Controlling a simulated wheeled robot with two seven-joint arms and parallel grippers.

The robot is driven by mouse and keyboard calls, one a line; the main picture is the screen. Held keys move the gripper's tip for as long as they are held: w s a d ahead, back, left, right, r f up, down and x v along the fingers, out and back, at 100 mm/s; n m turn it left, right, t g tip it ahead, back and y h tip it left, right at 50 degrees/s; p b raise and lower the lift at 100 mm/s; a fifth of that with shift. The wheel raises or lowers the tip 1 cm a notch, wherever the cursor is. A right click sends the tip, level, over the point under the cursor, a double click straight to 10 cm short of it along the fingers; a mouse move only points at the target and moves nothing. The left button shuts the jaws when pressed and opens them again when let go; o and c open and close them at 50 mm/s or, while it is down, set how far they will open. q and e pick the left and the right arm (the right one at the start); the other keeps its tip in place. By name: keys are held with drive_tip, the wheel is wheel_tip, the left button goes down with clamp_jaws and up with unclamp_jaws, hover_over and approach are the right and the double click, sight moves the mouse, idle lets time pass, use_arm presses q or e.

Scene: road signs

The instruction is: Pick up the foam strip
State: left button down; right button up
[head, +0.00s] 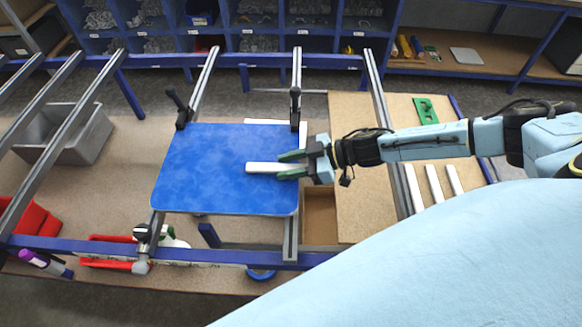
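A white foam strip (261,168) lies over the right part of the blue sign panel (205,165), roughly level in the picture. My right gripper (291,165) comes in from the right, with its green fingers on either side of the strip's right end. I cannot tell whether the fingers press on the strip or stand slightly apart from it, nor whether it touches the panel. Several more white strips (434,184) lie apart from each other on the wooden board at the right, below my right arm. My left gripper is not in view.
The panel rests on a frame of metal rails (297,90) with black clamps (180,107). A green piece (425,110) lies on the wooden board (360,205). A grey bin (65,133) and a red bin (36,217) stand left. Blue shelves (230,43) line the back.

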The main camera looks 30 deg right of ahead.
clamp_jaws()
wheel_tip(320, 180, up, 10)
drive_tip(key=p, duration=0.2)
drive_tip(key=w+a+f+m+t+h+b, duration=0.1)
drive_tip(key=a+m+b, duration=0.15)
drive_tip(key=a, duration=0.25)
drive_tip(key=w+a+m+t+h+b, duration=0.1)
drive_tip(key=a+b, duration=0.2)
drive_tip(key=a, duration=0.2)
drive_tip(key=m+t+h+b, duration=0.4)
drive_tip(key=m+h+b, duration=0.3)
drive_tip(key=m+h, duration=0.15)
hover_over(289, 167)
drive_tip(key=a, duration=0.3)
wheel_tip(289, 167, down, 2)
drive_tip(key=shift+a+f+n, duration=0.15)
drive_tip(key=shift+f+n, duration=0.1)
drive_tip(key=shift+n, duration=0.15)
drive_tip(key=shift+s+d+f+m+h, duration=0.1)
drive_tip(key=shift+s+d+m+h, duration=0.15)
drive_tip(key=shift+d+h, duration=0.25)
